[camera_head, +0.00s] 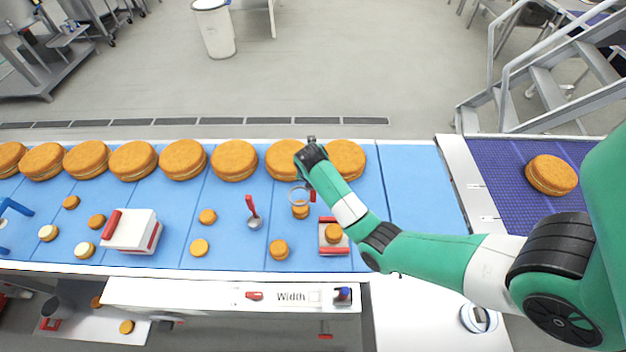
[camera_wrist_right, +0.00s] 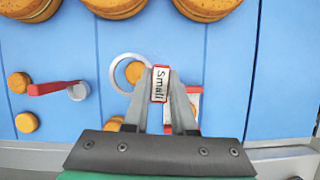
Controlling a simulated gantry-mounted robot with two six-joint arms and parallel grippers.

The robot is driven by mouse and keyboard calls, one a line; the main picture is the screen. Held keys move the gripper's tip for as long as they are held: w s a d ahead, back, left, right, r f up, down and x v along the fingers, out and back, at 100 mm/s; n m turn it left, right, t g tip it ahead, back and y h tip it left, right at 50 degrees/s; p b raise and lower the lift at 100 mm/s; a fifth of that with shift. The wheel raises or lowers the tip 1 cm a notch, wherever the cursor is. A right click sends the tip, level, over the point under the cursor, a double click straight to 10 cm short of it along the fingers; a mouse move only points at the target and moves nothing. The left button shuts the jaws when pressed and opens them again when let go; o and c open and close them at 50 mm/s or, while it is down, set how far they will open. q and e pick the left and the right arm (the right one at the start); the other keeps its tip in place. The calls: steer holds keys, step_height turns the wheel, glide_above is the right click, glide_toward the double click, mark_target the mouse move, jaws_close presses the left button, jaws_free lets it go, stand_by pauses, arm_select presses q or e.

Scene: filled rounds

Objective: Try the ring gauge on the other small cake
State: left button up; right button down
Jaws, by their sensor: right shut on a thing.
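My right gripper (camera_wrist_right: 160,82) is shut on the red-framed tag, marked "Small", of the ring gauge (camera_wrist_right: 113,72). The gauge's pale ring also shows in the head view (camera_head: 291,197), below my right gripper (camera_head: 311,150). A small cake (camera_wrist_right: 134,72) shows through the ring in the right wrist view. In the head view that cake (camera_head: 300,213) shows just below the ring, which looks held above it. Another small cake (camera_head: 333,233) sits on a white stand with red edges (camera_head: 334,250). Other small cakes lie on the blue belt (camera_head: 225,260). My left gripper is out of view.
A row of large filled rounds (camera_head: 235,160) lines the belt's far side. A red-handled scoop (camera_head: 253,212) and a white box with red handles (camera_head: 131,231) stand left of the ring. The belt's right end is clear. Another large round (camera_head: 551,175) lies on a purple conveyor.

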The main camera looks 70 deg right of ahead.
steer(key=shift+f+b, duration=1.9)
steer(key=shift+f, duration=0.4)
steer(key=shift+f+b, duration=3.2)
steer(key=shift+f, duration=0.05)
